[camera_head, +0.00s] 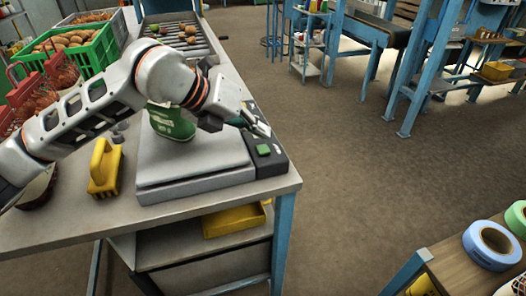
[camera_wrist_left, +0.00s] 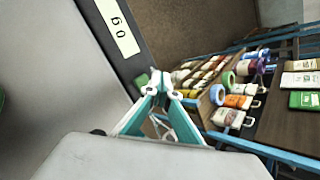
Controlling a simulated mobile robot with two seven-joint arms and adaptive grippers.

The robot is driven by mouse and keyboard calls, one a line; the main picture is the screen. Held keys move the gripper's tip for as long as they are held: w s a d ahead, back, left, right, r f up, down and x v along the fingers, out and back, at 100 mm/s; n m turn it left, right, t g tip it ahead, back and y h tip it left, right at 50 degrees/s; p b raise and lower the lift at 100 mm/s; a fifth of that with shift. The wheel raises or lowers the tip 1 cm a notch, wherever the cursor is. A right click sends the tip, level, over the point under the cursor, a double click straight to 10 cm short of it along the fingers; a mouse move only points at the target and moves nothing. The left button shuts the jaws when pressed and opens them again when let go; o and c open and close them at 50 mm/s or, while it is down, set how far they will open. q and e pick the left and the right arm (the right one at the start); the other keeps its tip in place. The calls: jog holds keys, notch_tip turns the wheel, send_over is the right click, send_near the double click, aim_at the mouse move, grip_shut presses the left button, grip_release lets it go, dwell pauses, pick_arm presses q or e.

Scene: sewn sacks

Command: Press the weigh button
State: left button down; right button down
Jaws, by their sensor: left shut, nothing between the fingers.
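The weigh button is a green square (camera_head: 263,150) on the dark panel (camera_head: 272,165) along the right side of the grey weighing scale (camera_head: 195,180). In the left wrist view the green button (camera_wrist_left: 142,80) shows just left of the fingertips. My left gripper (camera_head: 262,130) is shut and empty, above the panel and just behind the button in the head view. In the left wrist view its closed fingertips (camera_wrist_left: 160,78) point past the panel's edge. I cannot tell whether they touch anything. A green sack (camera_head: 172,124) stands on the scale, partly behind my arm. My right gripper is not in view.
A yellow handled tool (camera_head: 104,168) stands left of the scale. A green crate of brown produce (camera_head: 77,45) and red baskets (camera_head: 62,70) are at the left. A roller conveyor (camera_head: 180,38) lies behind.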

aim_at(263, 150)
pick_arm(q)
jog(key=shift+f, duration=0.7)
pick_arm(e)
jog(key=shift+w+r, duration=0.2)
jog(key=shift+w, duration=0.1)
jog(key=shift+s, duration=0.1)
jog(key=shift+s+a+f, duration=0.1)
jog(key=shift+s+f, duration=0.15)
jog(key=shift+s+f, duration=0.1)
pick_arm(q)
jog(key=shift+f, duration=0.1)
jog(key=shift+f, duration=0.35)
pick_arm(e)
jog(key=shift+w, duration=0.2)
